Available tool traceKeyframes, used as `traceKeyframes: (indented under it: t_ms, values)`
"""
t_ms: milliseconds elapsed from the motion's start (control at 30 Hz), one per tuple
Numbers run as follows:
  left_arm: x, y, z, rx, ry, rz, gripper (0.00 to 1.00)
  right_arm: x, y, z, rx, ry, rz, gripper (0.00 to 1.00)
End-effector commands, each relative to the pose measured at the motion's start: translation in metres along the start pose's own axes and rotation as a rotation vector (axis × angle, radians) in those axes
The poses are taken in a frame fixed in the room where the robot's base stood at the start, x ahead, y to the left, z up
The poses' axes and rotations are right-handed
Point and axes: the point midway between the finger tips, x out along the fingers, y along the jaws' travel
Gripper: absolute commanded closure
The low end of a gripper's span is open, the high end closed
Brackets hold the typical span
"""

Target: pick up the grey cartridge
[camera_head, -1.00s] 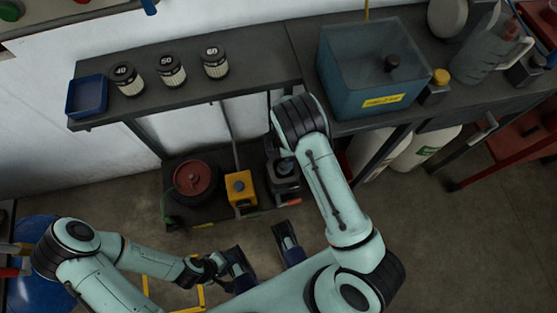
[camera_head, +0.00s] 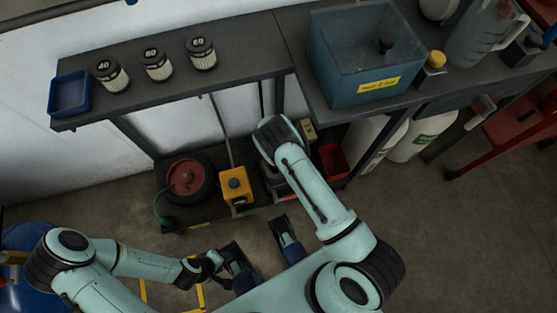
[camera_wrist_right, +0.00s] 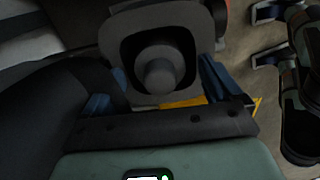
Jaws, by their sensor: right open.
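The grey cartridge is a grey block with a round knob in a dark recess. It fills the upper middle of the right wrist view (camera_wrist_right: 122,42). In the head view it stands on the low shelf beside a yellow block, mostly hidden behind my right forearm. My right gripper (camera_wrist_right: 160,96) is open, its blue fingers low on either side of the cartridge in the wrist view; contact cannot be judged. In the head view the right gripper is hidden by its arm.
The upper bench (camera_head: 240,84) holds a blue tray (camera_head: 70,95), several labelled filters and a teal tank (camera_head: 362,75). Floor ahead is clear.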

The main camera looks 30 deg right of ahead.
Motion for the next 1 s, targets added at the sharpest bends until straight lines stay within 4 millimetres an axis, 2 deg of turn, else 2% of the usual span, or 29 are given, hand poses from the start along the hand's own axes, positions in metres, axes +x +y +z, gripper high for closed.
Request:
traceKeyframes:
  t_ms: [200,267,400,467,500,767,867,1000]
  values:
    - [0.0,0.0,-0.001,0.0,0.003,0.0,0.57,0.001,0.0,0.0,0.0,0.0,0.0,0.08]
    - [0.0,0.0,-0.001,0.0,0.003,0.0,0.57,0.001,0.0,0.0,0.0,0.0,0.0,0.24]
    - [0.0,0.0,-0.001,0.0,0.003,0.0,0.57,0.001,0.0,0.0,0.0,0.0,0.0,0.7]
    - [0.0,0.0,-0.001,0.0,0.003,0.0,0.57,0.001,0.0,0.0,0.0,0.0,0.0,0.89]
    - [0.0,0.0,-0.001,0.0,0.003,0.0,0.57,0.0,0.0,0.0,0.0,0.0,0.001,0.94]
    - [-0.001,0.0,0.0,0.0,0.001,0.0,0.57,-0.002,0.001,0.0,0.0,0.001,0.001,0.94]
    - [-0.002,0.001,0.002,0.0,-0.004,0.0,0.57,-0.008,0.001,0.0,0.001,0.001,0.002,0.94]
    - [-0.007,0.002,0.008,0.002,-0.021,0.001,0.57,-0.025,0.002,-0.001,0.0,0.002,0.004,0.94]
